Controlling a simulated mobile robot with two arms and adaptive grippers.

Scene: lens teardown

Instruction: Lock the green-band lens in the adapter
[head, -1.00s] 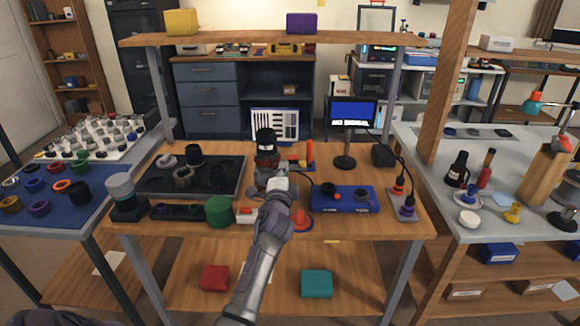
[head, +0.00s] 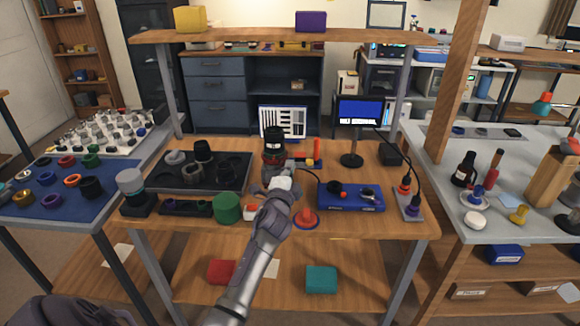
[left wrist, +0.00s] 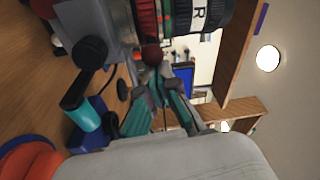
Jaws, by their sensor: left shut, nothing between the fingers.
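The black lens (head: 273,138) stands upright on the adapter fixture at the middle of the bench. My right gripper is out of view.
A dark tray (head: 180,184) with lens parts lies left of the fixture, and a green cylinder (head: 228,208) stands in front of it. A blue box (head: 350,198) and a red-orange round piece (head: 306,218) are close on the right. A small monitor (head: 360,112) stands behind.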

